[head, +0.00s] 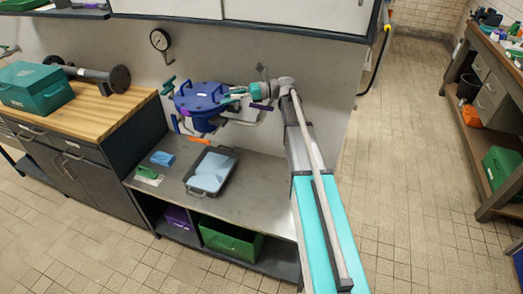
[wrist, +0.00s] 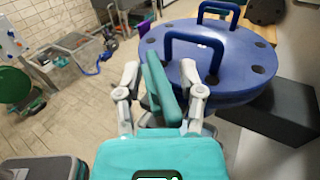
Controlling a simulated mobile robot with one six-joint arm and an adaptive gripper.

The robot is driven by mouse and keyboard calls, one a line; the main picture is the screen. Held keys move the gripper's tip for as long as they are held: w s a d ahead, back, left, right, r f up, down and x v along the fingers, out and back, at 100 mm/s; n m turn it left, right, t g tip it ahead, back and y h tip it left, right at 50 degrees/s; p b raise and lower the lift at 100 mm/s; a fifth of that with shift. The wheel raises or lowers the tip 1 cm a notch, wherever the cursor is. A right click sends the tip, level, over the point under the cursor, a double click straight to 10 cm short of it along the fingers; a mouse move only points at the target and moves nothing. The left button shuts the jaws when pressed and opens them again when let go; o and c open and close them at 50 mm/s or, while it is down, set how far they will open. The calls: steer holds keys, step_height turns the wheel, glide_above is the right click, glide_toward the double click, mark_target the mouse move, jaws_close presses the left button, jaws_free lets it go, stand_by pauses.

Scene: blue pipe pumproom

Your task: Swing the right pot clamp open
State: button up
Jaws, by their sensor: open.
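The blue pot (head: 203,101) with its flanged lid is mounted by the wall above the grey bench; the lid (wrist: 240,62) and its blue handles fill the upper right of the wrist view. The right pot clamp (wrist: 162,88) shows as a teal, paddle-like handle standing beside the lid's rim. My gripper (wrist: 160,85) is open, with one pale finger on each side of this handle; I cannot tell whether either touches it. In the head view my gripper (head: 242,93) is at the pot's right side and partly hides the clamp there.
A black tray (head: 211,173) with pale blue contents, a blue block (head: 162,158) and a green item (head: 147,174) lie on the bench (head: 245,195) below. A pressure gauge (head: 159,40) is on the wall. A wooden-topped cabinet (head: 105,108) stands left; open floor lies right.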

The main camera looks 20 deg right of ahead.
steer(key=shift+s+a+m+t+h, duration=0.1)
steer(key=shift+m+t+h, duration=0.65)
steer(key=shift+m+t, duration=1)
steer(key=shift+s+m+t+h, duration=0.1)
steer(key=shift+m+t+h, duration=0.8)
steer(key=shift+t, duration=1.45)
steer(key=shift+m, duration=0.25)
steer(key=v, duration=1.4)
steer(key=s+a+f+n+g+h+p, duration=0.4)
steer(key=s+a+n+g+h+p, duration=0.25)
steer(key=s+a+n+p, duration=0.45)
steer(key=s+r+n+g+h+p, duration=0.2)
steer(key=s+n+h+p, duration=0.4)
steer(key=n, duration=0.8)
steer(key=s+g+h, duration=0.1)
steer(key=s+h, duration=0.1)
steer(key=s, duration=0.2)
steer(key=shift+s+d, duration=0.35)
steer(key=shift+s, duration=0.05)
steer(key=shift+s+g, duration=0.15)
steer(key=shift+g, duration=0.1)
